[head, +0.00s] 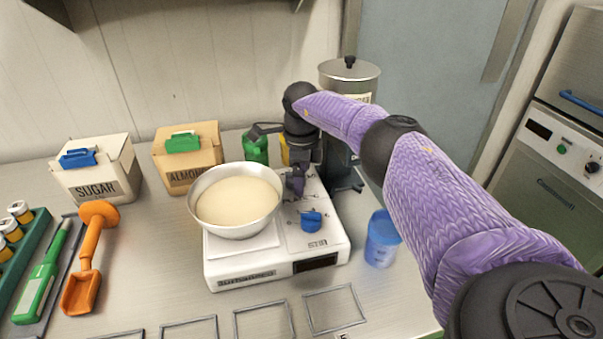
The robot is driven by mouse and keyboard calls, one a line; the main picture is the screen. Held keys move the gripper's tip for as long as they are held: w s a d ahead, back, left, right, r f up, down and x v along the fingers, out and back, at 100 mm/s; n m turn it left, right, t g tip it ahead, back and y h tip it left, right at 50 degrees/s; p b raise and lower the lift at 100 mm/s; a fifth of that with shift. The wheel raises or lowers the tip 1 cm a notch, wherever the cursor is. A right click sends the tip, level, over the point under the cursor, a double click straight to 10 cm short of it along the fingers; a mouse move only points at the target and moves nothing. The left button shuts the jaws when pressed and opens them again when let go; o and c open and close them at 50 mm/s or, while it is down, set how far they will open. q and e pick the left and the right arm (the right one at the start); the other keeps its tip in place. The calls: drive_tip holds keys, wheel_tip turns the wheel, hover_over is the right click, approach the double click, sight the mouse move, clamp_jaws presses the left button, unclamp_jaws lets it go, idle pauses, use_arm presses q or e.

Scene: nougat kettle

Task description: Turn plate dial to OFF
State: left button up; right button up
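The white plate unit (225,270) stands on the steel counter with a metal bowl (214,222) of pale cream mixture on its top. A blue dial (311,220) sits on the right part of the unit's top, and I cannot read its setting. My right gripper (297,186) reaches down over the unit's upper right, just behind the blue dial and right of the bowl. It appears apart from the blue dial. Its fingers are small and dark, and whatever lies under them is hidden. My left gripper is not in view.
A blue cup (382,240) stands right of the unit, under my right arm. Sugar (95,172) and almond (190,156) boxes stand at the back left. An orange scoop (90,250) lies at the left. Empty square frames (262,306) lie in front. A lidded metal pot (350,75) stands behind.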

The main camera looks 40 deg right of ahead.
wheel_tip(320, 180, up, 10)
drive_tip(key=shift+p, duration=1.2)
